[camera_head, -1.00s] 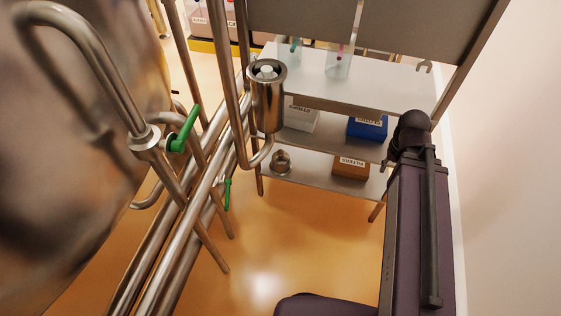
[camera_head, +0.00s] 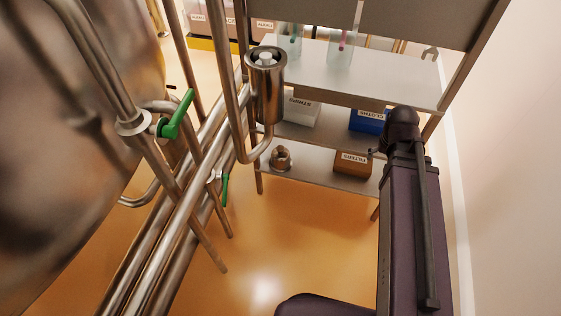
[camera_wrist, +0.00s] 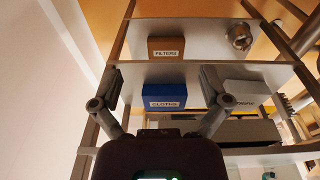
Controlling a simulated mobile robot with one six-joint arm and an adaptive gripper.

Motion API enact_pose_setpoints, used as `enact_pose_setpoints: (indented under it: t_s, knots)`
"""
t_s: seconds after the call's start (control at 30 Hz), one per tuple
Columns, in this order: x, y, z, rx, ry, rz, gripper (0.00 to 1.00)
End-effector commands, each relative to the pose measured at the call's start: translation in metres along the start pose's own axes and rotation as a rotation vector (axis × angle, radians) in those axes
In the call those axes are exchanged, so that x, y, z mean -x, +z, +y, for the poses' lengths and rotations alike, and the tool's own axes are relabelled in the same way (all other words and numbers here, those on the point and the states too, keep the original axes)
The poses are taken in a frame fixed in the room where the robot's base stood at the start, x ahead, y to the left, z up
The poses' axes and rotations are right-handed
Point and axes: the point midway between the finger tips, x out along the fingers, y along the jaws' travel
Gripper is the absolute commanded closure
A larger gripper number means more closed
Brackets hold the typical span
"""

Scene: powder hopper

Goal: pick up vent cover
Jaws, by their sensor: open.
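A small round metal piece, which looks like the vent cover (camera_head: 280,158), sits on the lowest shelf at its left end. In the wrist view it shows at the upper right (camera_wrist: 240,36), near the shelf edge. My gripper (camera_wrist: 160,76) is open and empty, its two fingers spread wide. In the wrist view the fingers frame the blue box, and the cover lies beyond and to the right of the right finger. The gripper is apart from the cover. In the head view my arm stands right of the shelves and mostly hides the gripper.
A metal shelf unit (camera_head: 400,72) holds a brown FILTERS box (camera_head: 352,163) on the lowest shelf, and a blue CLOTHS box (camera_head: 368,121) and white STRIPS box (camera_head: 301,110) above. An open metal cylinder (camera_head: 268,92) on pipes stands left. A wall (camera_head: 505,170) is right. Orange floor is clear.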

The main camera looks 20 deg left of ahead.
Motion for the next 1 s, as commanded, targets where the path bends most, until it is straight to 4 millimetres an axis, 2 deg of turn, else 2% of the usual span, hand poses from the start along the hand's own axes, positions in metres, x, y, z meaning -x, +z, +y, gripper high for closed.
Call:
enact_pose_setpoints:
  t_s: [0.03,0.1,0.57,1.0]
  knots:
    - [-0.020,-0.005,-0.005,0.006,0.002,0.017,0.04]
    - [-0.033,-0.012,-0.011,0.012,0.005,0.042,0.04]
    - [-0.111,-0.056,-0.055,0.058,0.010,0.204,0.04]
    - [-0.182,-0.093,-0.105,0.104,-0.003,0.361,0.04]
